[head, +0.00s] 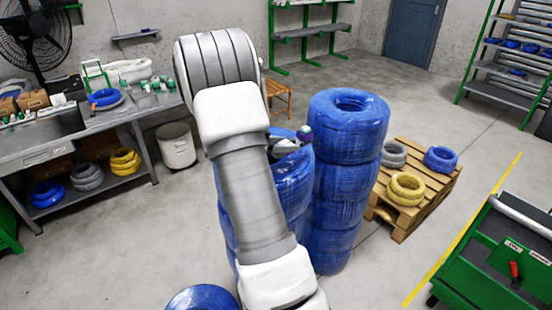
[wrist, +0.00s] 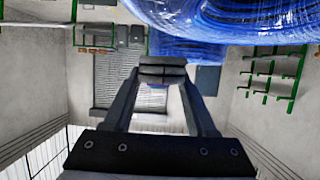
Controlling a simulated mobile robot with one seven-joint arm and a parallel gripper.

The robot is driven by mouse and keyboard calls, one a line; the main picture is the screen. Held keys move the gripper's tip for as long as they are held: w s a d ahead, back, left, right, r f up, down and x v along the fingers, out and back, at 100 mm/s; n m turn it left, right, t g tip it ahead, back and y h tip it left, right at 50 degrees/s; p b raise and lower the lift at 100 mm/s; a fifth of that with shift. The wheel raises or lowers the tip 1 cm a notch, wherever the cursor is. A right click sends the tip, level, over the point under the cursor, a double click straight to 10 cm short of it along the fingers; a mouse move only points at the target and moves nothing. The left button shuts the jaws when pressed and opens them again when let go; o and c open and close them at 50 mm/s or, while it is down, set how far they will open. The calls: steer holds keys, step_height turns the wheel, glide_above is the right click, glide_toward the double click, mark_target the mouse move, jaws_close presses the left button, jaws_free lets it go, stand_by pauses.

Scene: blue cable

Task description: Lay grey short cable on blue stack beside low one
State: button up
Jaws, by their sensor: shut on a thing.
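A tall blue-wrapped stack (head: 345,185) of coils stands right of my arm. A lower blue stack (head: 292,190) stands touching or close to it on the left, partly hidden by my arm. The top of another blue coil (head: 200,298) shows at the bottom edge. A grey coil (head: 393,155) lies on the pallet. My gripper (head: 290,143) shows only in part over the lower stack. In the wrist view my gripper (wrist: 162,72) has its fingertips close together on a dark grey piece, which I cannot identify.
The wooden pallet (head: 432,192) also carries a yellow coil (head: 406,188) and a blue coil (head: 440,160). A green cart (head: 490,262) stands at the lower right. A workbench (head: 95,125) with coils beneath and a white bin (head: 177,146) are left. Floor between is clear.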

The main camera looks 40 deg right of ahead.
steer(key=shift+w+a+f, duration=0.6)
steer(key=shift+a+f, duration=0.15)
steer(key=shift+a, duration=0.2)
steer(key=shift+f, duration=1.95)
steer(key=shift+f, duration=0.15)
steer(key=o, duration=1.4)
